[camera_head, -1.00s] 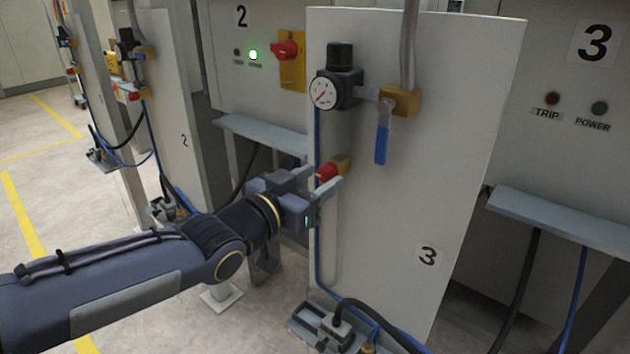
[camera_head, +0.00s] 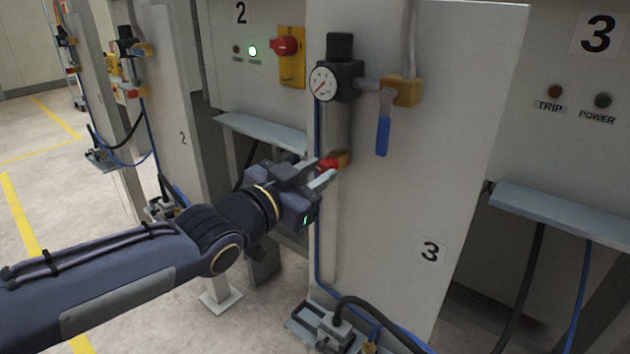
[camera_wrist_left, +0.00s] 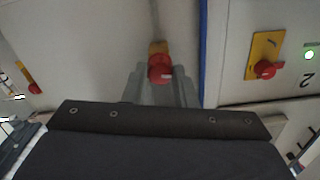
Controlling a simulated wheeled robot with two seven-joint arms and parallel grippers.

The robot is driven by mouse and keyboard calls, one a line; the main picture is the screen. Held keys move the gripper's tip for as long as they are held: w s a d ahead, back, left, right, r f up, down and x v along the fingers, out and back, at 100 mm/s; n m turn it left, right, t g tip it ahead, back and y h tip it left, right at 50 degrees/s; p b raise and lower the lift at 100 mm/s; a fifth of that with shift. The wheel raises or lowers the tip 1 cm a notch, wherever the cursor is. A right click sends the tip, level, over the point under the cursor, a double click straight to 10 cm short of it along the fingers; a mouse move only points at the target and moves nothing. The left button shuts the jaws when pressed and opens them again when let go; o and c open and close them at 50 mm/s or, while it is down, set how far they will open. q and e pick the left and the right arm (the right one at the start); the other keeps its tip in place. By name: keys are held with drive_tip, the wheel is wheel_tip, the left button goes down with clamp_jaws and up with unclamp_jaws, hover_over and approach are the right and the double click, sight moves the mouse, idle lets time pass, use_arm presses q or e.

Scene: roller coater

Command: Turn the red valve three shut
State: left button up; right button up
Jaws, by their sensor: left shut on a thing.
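The red valve (camera_head: 326,164) on panel three is a red knob on a small yellow-brown body, low on the panel's left edge. My left gripper (camera_head: 324,172) is at the knob, with its fingers closed on either side of it. In the left wrist view the red knob (camera_wrist_left: 161,69) sits between the two grey fingers (camera_wrist_left: 160,86). The fingers hide part of the knob in the head view. My right gripper is out of view.
Above the valve are a pressure gauge (camera_head: 323,83) and a blue-handled lever (camera_head: 383,136) hanging down. Panel two has a red switch (camera_head: 285,46) on a yellow plate and a lit green lamp (camera_head: 252,51). A grey ledge (camera_head: 262,132) juts out behind my gripper.

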use_arm(q)
drive_tip(key=m+b, duration=0.2)
drive_tip(key=m, duration=0.1)
drive_tip(key=shift+f+m, duration=0.1)
drive_tip(key=shift+m, duration=0.3)
drive_tip(key=m+b, duration=0.1)
drive_tip(key=m, duration=0.2)
drive_tip(key=shift+m, duration=0.3)
drive_tip(key=m+b, duration=0.1)
drive_tip(key=m, duration=0.3)
drive_tip(key=shift+m+b, duration=0.45)
drive_tip(key=shift+m, duration=1.55)
drive_tip(key=o, duration=1)
